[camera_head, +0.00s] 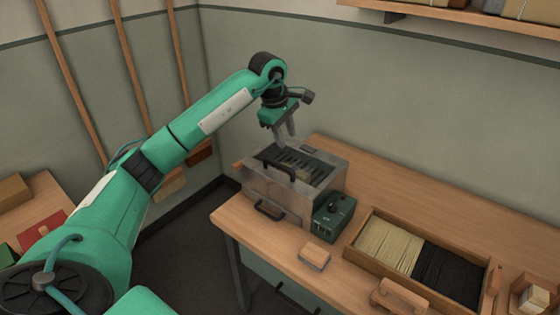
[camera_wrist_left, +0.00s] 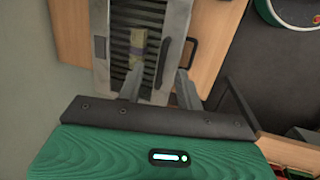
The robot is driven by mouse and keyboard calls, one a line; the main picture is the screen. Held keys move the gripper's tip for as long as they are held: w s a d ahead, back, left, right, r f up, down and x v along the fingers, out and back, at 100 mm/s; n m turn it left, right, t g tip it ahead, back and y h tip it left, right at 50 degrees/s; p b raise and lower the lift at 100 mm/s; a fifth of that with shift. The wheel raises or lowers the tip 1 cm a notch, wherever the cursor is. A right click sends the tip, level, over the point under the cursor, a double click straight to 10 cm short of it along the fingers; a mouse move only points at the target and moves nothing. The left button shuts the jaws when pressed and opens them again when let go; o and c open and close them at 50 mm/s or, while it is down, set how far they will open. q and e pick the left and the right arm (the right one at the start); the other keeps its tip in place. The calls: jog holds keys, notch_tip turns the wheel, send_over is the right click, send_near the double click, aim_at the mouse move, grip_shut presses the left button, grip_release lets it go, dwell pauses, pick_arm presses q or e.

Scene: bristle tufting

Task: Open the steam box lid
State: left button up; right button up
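The steam box (camera_head: 268,193) is a grey metal box on the left end of the bench. Its top shows dark slats, with a dark arched handle (camera_head: 279,171) near the front edge and a second handle (camera_head: 268,211) on the front face. The left wrist view shows the slatted top (camera_wrist_left: 153,68) with a yellowish block on it and a dark handle (camera_wrist_left: 190,54) at the side. I cannot clearly tell the lid's position. My left gripper (camera_head: 287,141) is above the back of the box, fingers down. Its fingers (camera_wrist_left: 160,80) are apart with nothing between them. My right gripper is not in view.
A dark green box (camera_head: 333,216) stands against the steam box's right side. A wooden tray (camera_head: 365,255) of pale and black bristles lies further right. A small wooden block (camera_head: 314,256) lies near the front edge. The bench (camera_head: 420,210) behind the tray is clear.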

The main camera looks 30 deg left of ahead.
aim_at(281, 165)
pick_arm(q)
jog(key=shift+y, duration=0.6)
jog(key=a+f+p, duration=0.1)
jog(key=f, duration=0.2)
jog(key=w+a+f+p, duration=0.1)
jog(key=f, duration=0.3)
jog(key=w+f+p, duration=0.1)
jog(key=f, duration=0.2)
jog(key=shift+a+f, duration=0.35)
jog(key=shift+a, duration=0.05)
jog(key=shift+f, duration=0.7)
grip_shut()
